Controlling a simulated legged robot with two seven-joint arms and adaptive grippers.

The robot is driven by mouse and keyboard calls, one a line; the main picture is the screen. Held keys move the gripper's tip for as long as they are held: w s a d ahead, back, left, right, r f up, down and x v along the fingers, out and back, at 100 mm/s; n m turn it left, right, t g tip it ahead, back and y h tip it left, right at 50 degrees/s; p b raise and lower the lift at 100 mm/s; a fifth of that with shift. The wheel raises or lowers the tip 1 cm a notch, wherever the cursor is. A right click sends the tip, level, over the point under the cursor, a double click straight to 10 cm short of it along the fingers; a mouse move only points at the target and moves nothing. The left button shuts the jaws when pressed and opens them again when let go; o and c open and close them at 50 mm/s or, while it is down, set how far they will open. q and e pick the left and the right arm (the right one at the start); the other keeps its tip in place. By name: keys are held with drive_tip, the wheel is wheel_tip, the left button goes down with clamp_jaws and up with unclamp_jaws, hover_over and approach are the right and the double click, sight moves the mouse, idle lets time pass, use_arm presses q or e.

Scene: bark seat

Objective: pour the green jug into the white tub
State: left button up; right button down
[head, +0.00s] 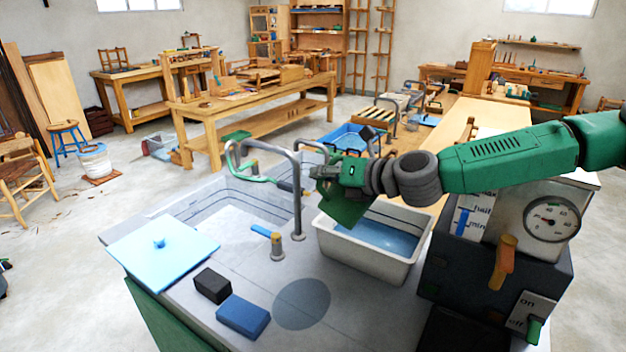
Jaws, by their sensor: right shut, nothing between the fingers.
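The white tub (357,256) stands on the grey worktop right of the tap, with blue liquid (383,238) in it. A green shape (345,210), which looks like the green jug, is tilted over the tub's back left rim, directly below my right gripper (324,174). The gripper is shut, with its arm coming in from the right. It overlaps the top of the green shape, so the handle is hidden, and I cannot tell whether they touch. My left gripper is not in view.
A tall grey tap (297,190) stands just left of the gripper, beside a sunken basin (215,212). A dark box with a dial (552,219) stands right of the tub. A blue sponge (243,316) and black block (213,285) lie in front.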

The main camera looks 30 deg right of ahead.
drive_tip(key=shift+w+d+r, duration=0.1)
drive_tip(key=shift+d, duration=0.15)
drive_tip(key=shift+w+d+r+m+y+b, duration=0.15)
drive_tip(key=shift+r+m+b, duration=0.1)
drive_tip(key=shift+r+b, duration=0.15)
drive_tip(key=shift+w+d+r+m+y+b, duration=0.15)
drive_tip(key=shift+r+m+b, duration=0.1)
drive_tip(key=shift+r, duration=0.5)
drive_tip(key=shift+r, duration=0.15)
drive_tip(key=shift+w+d+r+m+b, duration=0.15)
drive_tip(key=shift+d+r+m+b, duration=0.05)
drive_tip(key=shift+r+m+b, duration=0.4)
drive_tip(key=shift+d+r+y, duration=0.1)
drive_tip(key=shift+r+y, duration=0.2)
drive_tip(key=shift+y, duration=0.1)
drive_tip(key=shift+w+d+r+t+b, duration=0.1)
drive_tip(key=shift+d+r+t+b, duration=0.05)
drive_tip(key=shift+r+t+b, duration=0.2)
